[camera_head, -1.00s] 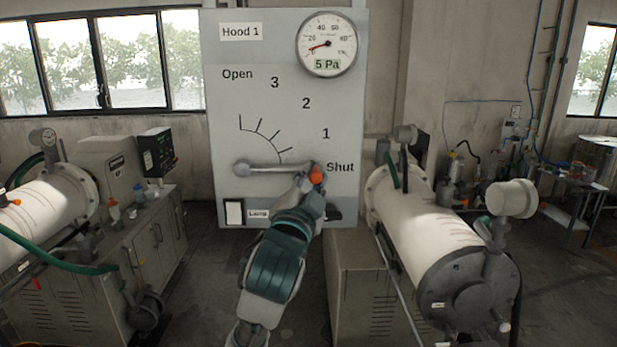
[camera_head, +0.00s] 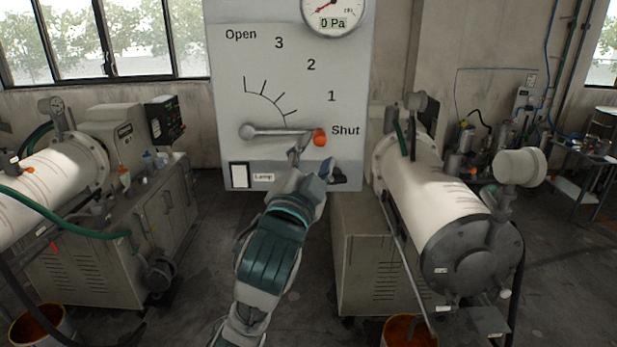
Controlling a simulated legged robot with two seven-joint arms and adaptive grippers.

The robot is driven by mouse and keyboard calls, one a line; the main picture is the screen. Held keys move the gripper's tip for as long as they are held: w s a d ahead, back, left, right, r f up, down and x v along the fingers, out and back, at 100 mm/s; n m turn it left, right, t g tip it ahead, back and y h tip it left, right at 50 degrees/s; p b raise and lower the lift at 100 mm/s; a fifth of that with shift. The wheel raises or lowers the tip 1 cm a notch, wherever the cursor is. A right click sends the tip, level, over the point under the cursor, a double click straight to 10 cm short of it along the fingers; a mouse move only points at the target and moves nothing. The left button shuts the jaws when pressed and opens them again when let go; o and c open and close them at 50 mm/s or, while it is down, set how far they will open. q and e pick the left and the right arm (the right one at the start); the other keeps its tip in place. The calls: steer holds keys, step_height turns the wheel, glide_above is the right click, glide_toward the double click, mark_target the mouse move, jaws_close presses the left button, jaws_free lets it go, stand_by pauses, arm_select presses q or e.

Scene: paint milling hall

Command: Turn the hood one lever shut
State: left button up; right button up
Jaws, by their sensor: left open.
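The hood one lever (camera_head: 280,132) is a grey bar on the grey Hood 1 panel (camera_head: 225,100). Its pivot is at the left and its orange knob (camera_head: 320,138) is at the right end. The lever lies nearly level and the knob sits beside the word Shut. My left gripper (camera_head: 309,161) is open, just below the knob, with one finger up near the bar's end. It holds nothing, and I cannot tell if a finger touches the lever. The gauge (camera_head: 334,10), cut off at the top, reads 0 Pa. My right gripper is not in view.
A lamp switch area with a white plate (camera_head: 240,175) runs along the panel's bottom. White cylindrical mills stand at left (camera_head: 60,185) and right (camera_head: 430,200). Buckets (camera_head: 408,332) stand on the floor in front. Some floor between the mills is clear.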

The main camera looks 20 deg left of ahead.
arm_select(q)
steer(key=d+v, duration=0.1)
steer(key=v, duration=0.6)
steer(key=shift+s, duration=0.2)
